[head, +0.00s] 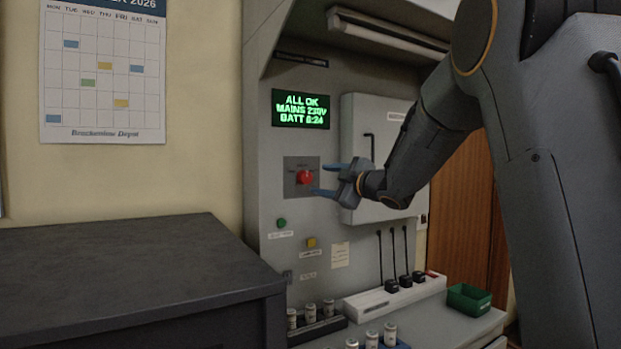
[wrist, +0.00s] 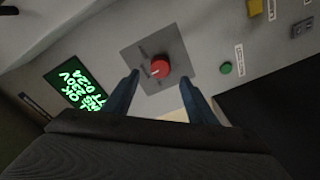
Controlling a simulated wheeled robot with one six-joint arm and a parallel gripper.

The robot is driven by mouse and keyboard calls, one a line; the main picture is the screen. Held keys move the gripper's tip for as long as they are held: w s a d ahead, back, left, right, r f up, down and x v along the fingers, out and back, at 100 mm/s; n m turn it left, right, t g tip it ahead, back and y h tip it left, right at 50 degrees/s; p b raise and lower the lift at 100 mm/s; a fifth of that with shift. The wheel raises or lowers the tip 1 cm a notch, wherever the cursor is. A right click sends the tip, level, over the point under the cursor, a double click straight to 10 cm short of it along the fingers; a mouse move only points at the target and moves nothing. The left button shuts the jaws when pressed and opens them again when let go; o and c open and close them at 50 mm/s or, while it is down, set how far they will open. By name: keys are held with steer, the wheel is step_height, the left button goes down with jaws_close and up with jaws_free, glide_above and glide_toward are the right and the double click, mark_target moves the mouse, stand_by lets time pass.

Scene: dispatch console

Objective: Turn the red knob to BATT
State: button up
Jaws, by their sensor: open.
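The red knob (head: 305,177) sits on a grey square plate (head: 290,184) on the console panel, below the green-lit display. In the wrist view the red knob (wrist: 159,69) shows a pale pointer mark, and the labels on its plate (wrist: 140,52) are too small to read. My gripper (head: 322,180) is open in front of the knob, with its blue fingers apart. In the wrist view my gripper's fingertips (wrist: 160,78) are on either side of the knob's lower part. I cannot tell whether they touch it.
The display (head: 300,109) reads "ALL OK, MAINS 230V, BATT" and a number. A green button (head: 281,222) and a yellow button (head: 311,242) are below the knob. A grey cabinet box (head: 362,120) stands right of it. A dark counter (head: 120,262) fills the lower left.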

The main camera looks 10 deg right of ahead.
mark_target(308, 178)
steer(key=p+x, duration=0.2)
steer(key=x, duration=0.5)
steer(key=shift+w+a, duration=0.15)
steer(key=shift+w, duration=0.15)
steer(key=c, duration=1.1)
